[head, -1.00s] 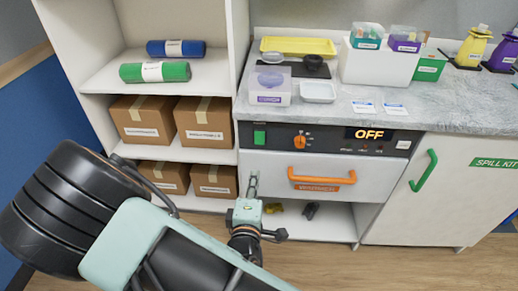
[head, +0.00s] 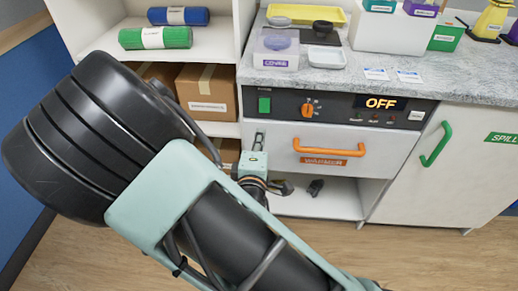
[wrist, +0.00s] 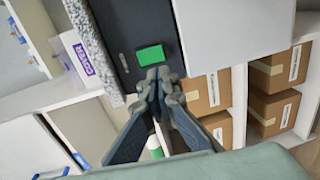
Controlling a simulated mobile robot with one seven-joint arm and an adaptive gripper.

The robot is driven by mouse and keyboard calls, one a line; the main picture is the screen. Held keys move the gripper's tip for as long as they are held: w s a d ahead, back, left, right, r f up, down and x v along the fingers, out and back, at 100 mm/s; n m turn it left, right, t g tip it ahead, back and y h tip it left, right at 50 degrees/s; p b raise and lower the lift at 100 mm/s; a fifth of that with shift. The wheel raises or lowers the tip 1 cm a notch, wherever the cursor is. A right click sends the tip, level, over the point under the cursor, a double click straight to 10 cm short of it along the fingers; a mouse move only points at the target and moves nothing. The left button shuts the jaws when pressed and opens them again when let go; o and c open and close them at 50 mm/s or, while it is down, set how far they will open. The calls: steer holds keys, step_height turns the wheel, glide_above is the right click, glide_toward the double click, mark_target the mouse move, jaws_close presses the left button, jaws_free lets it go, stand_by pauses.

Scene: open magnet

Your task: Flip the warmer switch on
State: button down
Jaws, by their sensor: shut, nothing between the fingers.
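The warmer is a drawer unit with a dark control panel (head: 345,108) and a white drawer front (head: 285,138). Its green switch (head: 264,105) is at the panel's left end, and its display (head: 380,103) reads OFF. My gripper (head: 259,137) is in front of the drawer's left edge, just below the switch in the head view. In the wrist view the shut, empty fingertips (wrist: 159,76) point at the panel, close to the green switch (wrist: 151,54). I cannot tell whether they touch the panel.
An orange dial (head: 308,110) is right of the switch, and an orange handle (head: 330,148) crosses the drawer. The counter (head: 440,82) above holds a covers box (head: 276,48) and trays. Shelves with cardboard boxes (head: 208,92) stand at the left.

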mark_target(265, 112)
steer(key=w, duration=0.3)
steer(key=w+f+b, duration=0.1)
steer(key=w, duration=0.2)
steer(key=w+b, duration=0.1)
steer(key=w, duration=0.3)
steer(key=shift+d+f, duration=0.15)
steer(key=shift+d, duration=0.05)
steer(key=shift+w+f, duration=0.2)
steer(key=shift+w, duration=0.2)
steer(key=shift+s, duration=0.2)
